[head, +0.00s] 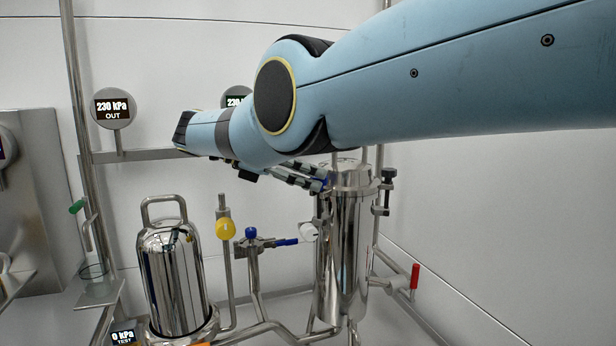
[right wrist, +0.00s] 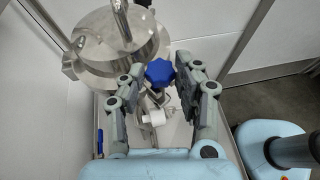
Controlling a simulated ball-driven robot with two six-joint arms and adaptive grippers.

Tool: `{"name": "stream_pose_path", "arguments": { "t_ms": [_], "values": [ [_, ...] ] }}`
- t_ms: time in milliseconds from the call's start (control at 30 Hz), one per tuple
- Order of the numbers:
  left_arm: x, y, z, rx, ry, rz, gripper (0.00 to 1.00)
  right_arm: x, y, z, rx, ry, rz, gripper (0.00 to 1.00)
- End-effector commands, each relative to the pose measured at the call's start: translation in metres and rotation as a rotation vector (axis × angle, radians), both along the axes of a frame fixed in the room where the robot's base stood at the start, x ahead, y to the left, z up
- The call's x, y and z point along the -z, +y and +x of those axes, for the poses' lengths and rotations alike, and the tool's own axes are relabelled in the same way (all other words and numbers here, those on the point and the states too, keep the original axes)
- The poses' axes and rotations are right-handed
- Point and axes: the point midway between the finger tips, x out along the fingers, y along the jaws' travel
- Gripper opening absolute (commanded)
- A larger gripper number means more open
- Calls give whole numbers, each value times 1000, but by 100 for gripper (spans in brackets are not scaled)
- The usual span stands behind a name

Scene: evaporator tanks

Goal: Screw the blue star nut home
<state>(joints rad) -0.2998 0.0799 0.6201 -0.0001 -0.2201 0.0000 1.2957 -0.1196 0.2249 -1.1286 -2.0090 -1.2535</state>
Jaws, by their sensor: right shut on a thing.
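The blue star nut (right wrist: 160,72) shows in the right wrist view beside the rim of a round steel lid (right wrist: 92,50). My right gripper (right wrist: 164,76) has its fingertips on either side of the nut and is shut on it. In the head view the right gripper (head: 318,181) reaches to the top left edge of the right steel tank (head: 343,255). There only a sliver of blue shows between the fingers, and they hide most of the nut. How the nut sits on its thread cannot be seen. My left gripper is not in view.
A steel vessel with a handle (head: 172,270) stands at left. Between it and the tank are a yellow knob (head: 225,229) and a blue-handled valve (head: 285,242). A white knob (head: 307,232) sits below the gripper. A red handle (head: 415,275) sticks up at right. One gauge (head: 112,107) reads 230 kPa.

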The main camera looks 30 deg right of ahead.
Motion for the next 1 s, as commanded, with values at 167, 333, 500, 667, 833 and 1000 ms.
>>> {"name": "stream_pose_path", "arguments": {
  "t_ms": [167, 333, 500, 667, 833, 1000],
  "values": [
    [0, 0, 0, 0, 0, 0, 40, 2, 0, -1, 0, 3, 2, 0],
    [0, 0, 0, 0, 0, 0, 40, 2, 0, -1, 0, 3, 2, 41],
    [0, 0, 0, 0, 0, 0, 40, 1, 0, 0, -1, 1, 2, 42],
    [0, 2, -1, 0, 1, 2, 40, 1, 0, 0, -1, 1, 2, 42],
    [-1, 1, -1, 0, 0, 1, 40, 1, 0, 0, -4, 0, 1, 42],
    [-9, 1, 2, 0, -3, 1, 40, 0, 0, -1, -22, 0, 2, 42]
  ]
}}
